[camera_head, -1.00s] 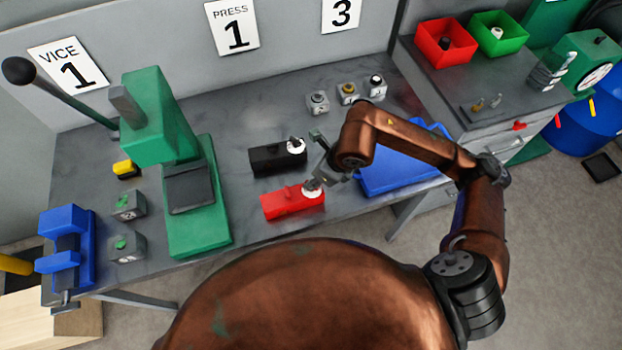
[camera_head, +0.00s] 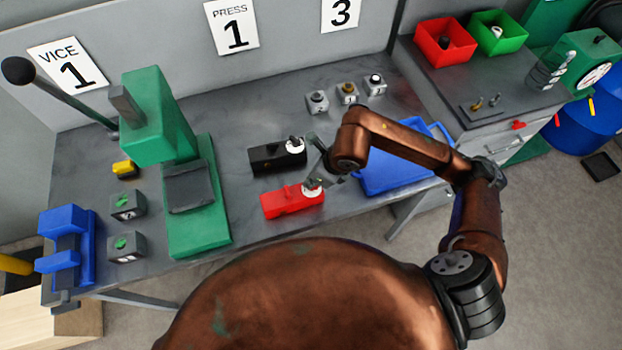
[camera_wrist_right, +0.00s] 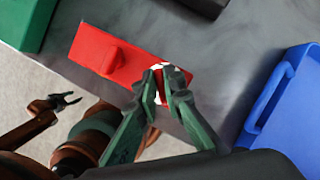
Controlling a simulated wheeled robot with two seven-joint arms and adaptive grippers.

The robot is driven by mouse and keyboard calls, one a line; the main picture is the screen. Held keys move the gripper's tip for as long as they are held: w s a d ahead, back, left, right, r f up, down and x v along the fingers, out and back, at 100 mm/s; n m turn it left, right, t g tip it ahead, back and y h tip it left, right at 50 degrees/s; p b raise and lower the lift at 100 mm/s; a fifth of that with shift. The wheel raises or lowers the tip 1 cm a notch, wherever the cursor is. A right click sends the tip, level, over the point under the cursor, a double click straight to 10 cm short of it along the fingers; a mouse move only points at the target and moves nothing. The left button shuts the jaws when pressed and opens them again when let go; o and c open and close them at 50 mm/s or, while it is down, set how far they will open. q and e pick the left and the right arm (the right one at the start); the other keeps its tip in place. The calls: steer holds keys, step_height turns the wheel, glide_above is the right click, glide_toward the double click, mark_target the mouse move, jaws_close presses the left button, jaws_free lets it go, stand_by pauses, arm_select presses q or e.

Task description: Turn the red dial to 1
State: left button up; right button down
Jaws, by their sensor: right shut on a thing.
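The red unit (camera_head: 285,203) lies on the grey bench, with a white dial face (camera_head: 313,191) at its right end. In the right wrist view the red body (camera_wrist_right: 95,50) has a raised red grip, and white dial edges show around my fingers. My right gripper (camera_head: 316,183) is shut on the red unit's dial knob; it shows in the right wrist view (camera_wrist_right: 163,82) too. The fingers hide the knob and most of the dial's marks, so its setting cannot be read. My left gripper (camera_wrist_right: 72,100) shows small in the right wrist view, open and empty, away from the dial.
A black unit (camera_head: 270,159) with a similar white dial stands just behind the red one. A blue tray (camera_head: 385,182) lies to the right under my forearm. A green press (camera_head: 200,225) stands to the left. Several small knob boxes (camera_head: 317,102) stand at the back.

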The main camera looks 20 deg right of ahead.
steer(key=shift+f+n+b, duration=0.1)
steer(key=shift+n+b, duration=0.2)
steer(key=shift+b, duration=0.2)
steer(key=n+b, duration=0.2)
steer(key=b, duration=0.1)
steer(key=n+g+y+b, duration=0.1)
steer(key=n+b, duration=0.2)
steer(key=shift+f+g, duration=0.1)
steer(key=shift+g, duration=0.2)
arm_select(q)
step_height(320, 180, down, 10)
steer(key=s+b, duration=0.2)
steer(key=b, duration=0.1)
steer(key=shift+s+g, duration=0.2)
steer(key=shift+g, duration=0.1)
arm_select(e)
steer(key=shift+n+g, duration=0.5)
steer(key=shift+n, duration=0.8)
steer(key=shift+r+y, duration=0.2)
steer(key=shift+y, duration=0.1)
steer(key=shift+s, duration=0.1)
steer(key=c, duration=2)
jaws_free()
steer(key=shift+c, duration=0.2)
arm_select(q)
steer(key=shift+s, duration=0.1)
arm_select(e)
steer(key=v, duration=1.2)
